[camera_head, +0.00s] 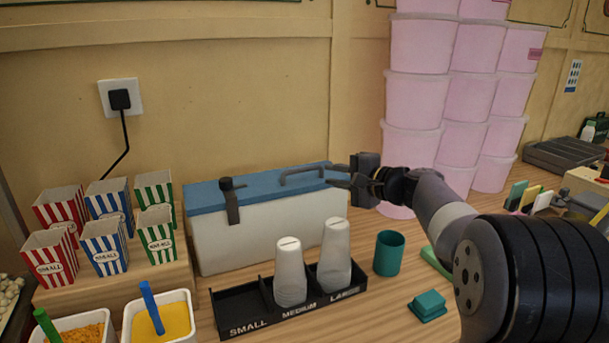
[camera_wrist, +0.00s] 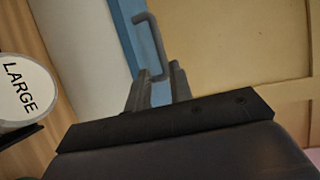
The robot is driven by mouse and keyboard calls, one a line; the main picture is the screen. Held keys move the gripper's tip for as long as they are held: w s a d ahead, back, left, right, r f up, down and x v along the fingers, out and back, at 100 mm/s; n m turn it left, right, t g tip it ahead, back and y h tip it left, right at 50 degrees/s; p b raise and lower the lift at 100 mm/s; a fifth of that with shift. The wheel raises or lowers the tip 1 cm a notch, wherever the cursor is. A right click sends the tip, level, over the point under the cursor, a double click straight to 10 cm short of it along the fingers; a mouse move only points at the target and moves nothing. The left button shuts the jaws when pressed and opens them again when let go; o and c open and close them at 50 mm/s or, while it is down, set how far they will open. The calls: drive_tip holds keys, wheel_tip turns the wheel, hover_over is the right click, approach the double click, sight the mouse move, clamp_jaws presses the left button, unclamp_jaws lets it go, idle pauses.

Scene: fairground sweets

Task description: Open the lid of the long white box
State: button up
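The long white box (camera_head: 270,234) stands against the back wall. Its blue lid (camera_head: 255,190) lies flat and closed on top. A grey bar handle (camera_head: 302,171) rises from the lid's right half; it also shows in the wrist view as a grey handle (camera_wrist: 149,38). A dark latch (camera_head: 231,203) sits over the lid's front edge on the left. My gripper (camera_head: 338,176) is open at the right end of the box, near the handle's right end. In the wrist view my gripper's fingers (camera_wrist: 160,76) are apart, with the handle's near end around their tips; contact cannot be told.
A black cup rack (camera_head: 243,306) with two white cups stands in front of the box. A teal cup (camera_head: 388,253) and pink tubs (camera_head: 415,102) are to the right. Striped cartons (camera_head: 103,247) stand at left.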

sight(306, 170)
drive_tip(key=p+x, duration=0.2)
drive_tip(key=x, duration=0.8)
drive_tip(key=shift+a+f, duration=0.1)
clamp_jaws()
